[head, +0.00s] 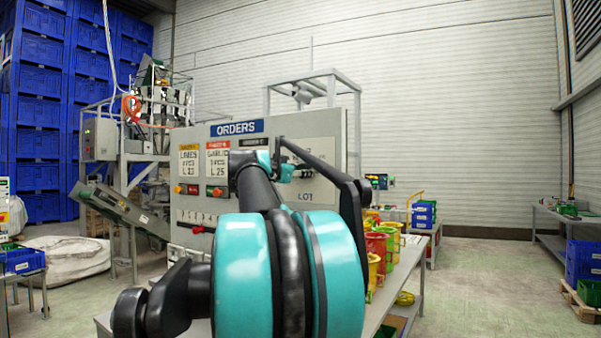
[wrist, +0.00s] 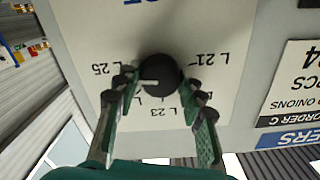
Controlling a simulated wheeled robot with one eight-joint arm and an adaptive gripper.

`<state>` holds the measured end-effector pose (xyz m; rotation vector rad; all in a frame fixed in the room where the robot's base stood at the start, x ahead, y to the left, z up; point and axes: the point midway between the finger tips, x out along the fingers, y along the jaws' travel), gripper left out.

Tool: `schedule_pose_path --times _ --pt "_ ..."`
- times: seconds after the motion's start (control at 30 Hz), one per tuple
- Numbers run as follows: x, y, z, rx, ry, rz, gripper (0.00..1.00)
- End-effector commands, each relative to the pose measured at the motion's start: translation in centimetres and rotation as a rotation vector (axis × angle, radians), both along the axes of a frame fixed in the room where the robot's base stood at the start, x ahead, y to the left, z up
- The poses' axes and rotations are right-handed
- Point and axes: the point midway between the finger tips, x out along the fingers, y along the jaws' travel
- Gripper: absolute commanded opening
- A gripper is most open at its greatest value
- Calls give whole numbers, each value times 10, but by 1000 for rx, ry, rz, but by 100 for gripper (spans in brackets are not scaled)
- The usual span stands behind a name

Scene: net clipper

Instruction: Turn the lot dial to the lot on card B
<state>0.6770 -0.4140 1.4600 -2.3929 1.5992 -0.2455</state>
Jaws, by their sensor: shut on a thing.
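The lot dial (wrist: 160,74) is a round black knob on a white plate in the wrist view, which shows the board upside down. Its white mark points left in the picture, toward the L 25 side. L 25, L 23 and L 21 are readable around it; other labels are partly hidden by the fingers. My gripper (wrist: 160,85) has a finger on each side of the knob and is shut on it. In the head view, card B (head: 218,160) is red-topped and reads garlic, L 25. My arm hides most of the dial there.
Card A (head: 189,163), limes, seems to read L 23. Card C (wrist: 292,85), onions, is partly cut off in the wrist view. Buttons (head: 186,189) sit below the cards on the orders board (head: 200,215). Red and yellow bins (head: 380,245) stand on the table to the right.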

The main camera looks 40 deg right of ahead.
Motion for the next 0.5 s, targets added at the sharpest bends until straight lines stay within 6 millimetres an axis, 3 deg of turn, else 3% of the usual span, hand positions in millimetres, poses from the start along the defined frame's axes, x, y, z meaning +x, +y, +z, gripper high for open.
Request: schedule_pose_path --times 0.5 --pt "0 0 -1 25 -57 -2 11"
